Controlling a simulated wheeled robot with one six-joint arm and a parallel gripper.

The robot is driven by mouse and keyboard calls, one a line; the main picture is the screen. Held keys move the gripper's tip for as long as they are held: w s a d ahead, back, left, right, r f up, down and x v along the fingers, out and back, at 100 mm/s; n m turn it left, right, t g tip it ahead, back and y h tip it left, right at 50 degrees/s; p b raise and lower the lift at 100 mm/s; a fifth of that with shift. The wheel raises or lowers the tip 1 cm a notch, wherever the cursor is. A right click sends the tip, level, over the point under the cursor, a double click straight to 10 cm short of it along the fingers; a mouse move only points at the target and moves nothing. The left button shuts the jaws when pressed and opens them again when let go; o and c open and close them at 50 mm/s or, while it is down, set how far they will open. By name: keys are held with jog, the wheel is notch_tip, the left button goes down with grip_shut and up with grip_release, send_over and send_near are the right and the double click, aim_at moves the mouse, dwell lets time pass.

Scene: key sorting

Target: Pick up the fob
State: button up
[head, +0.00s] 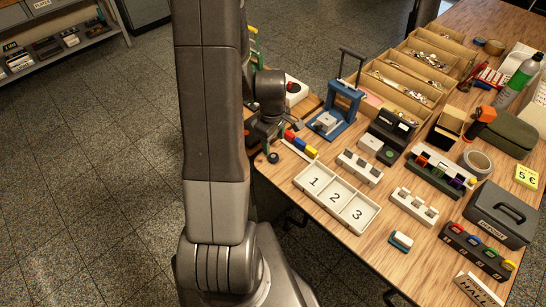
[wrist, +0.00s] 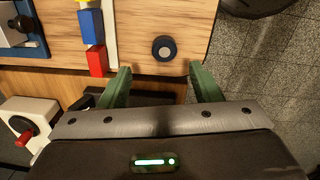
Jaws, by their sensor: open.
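The fob appears to be the small round dark disc with a blue-grey centre (wrist: 163,48), lying flat on the wooden table near its edge in the wrist view. A small dark round thing at the table's near-left corner in the head view (head: 273,157) looks like the same disc. My gripper (wrist: 160,66) is open, its two green fingers apart and nothing between them. The disc shows just beyond the fingertips, roughly midway between them. In the head view my arm hides much of the gripper.
Red, blue and yellow blocks (wrist: 92,28) stand in a row left of the disc. A numbered white tray (head: 337,198), a blue press (head: 335,110) and wooden compartments (head: 405,85) occupy the table. The table edge and open floor (wrist: 262,65) lie right of the disc.

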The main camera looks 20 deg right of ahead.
aim_at(273, 156)
jog(key=shift+s+a+f+p, duration=0.1)
jog(key=shift+f+p, duration=0.05)
jog(key=shift+f, duration=1.4)
jog(key=shift+s+a+f+p, duration=0.1)
jog(key=shift+f+p, duration=0.05)
jog(key=shift+f, duration=1.4)
jog(key=shift+c, duration=0.5)
jog(key=c, duration=1)
